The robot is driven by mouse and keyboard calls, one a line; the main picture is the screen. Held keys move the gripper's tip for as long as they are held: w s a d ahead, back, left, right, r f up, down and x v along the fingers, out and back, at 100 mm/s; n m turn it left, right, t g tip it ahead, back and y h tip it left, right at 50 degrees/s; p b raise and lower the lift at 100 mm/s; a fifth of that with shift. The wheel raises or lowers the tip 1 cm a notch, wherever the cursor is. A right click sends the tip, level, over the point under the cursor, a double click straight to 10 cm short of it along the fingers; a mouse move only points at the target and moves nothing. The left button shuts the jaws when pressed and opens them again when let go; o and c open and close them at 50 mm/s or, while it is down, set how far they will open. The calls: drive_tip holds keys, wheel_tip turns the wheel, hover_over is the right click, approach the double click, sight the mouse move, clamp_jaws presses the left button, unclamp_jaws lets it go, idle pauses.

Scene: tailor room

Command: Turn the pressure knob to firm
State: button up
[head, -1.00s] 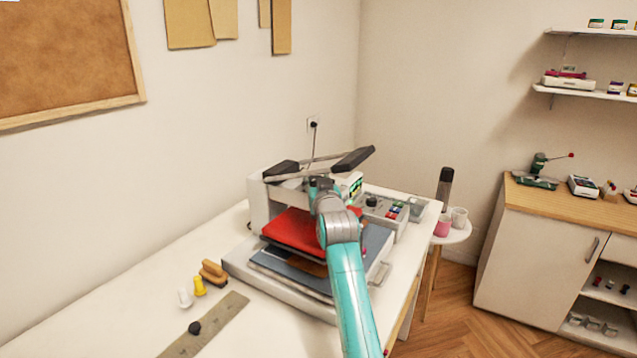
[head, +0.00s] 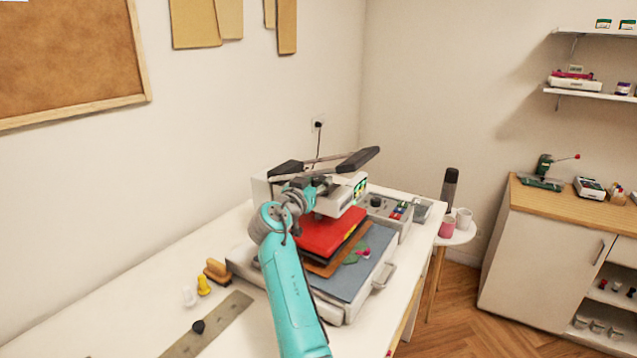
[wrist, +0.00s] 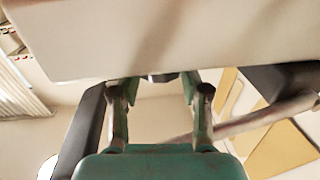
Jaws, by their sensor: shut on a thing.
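The heat press (head: 345,195) stands on the white table, with its handle raised above it. My gripper (head: 312,188) is at the top of the press, below the handle. In the wrist view, my gripper's fingers (wrist: 160,88) are closed on a small dark part, which I take to be the pressure knob (wrist: 163,77). The white press housing (wrist: 150,35) hides most of that part, so its setting cannot be read. Another dark knob (head: 376,201) sits on the control box at the right of the press, apart from my gripper.
A red pad (head: 325,236) and a blue-grey mat (head: 360,276) lie on the press's lower plate. A ruler (head: 225,318), a brush (head: 216,270) and small pegs lie at the left. The black handle bars (head: 352,161) are close above my gripper. Free table is at front left.

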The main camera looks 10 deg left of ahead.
drive_tip(key=shift+a+m+g+h, duration=0.25)
drive_tip(key=shift+m+g+h, duration=0.25)
drive_tip(key=shift+m+h, duration=0.85)
drive_tip(key=shift+w+f+m+g+h, duration=0.1)
drive_tip(key=shift+m+g+h, duration=0.25)
drive_tip(key=shift+h, duration=0.6)
drive_tip(key=o, duration=1.1)
drive_tip(key=shift+o, duration=0.2)
drive_tip(key=shift+d+n+y, duration=0.1)
drive_tip(key=shift+n+y, duration=0.3)
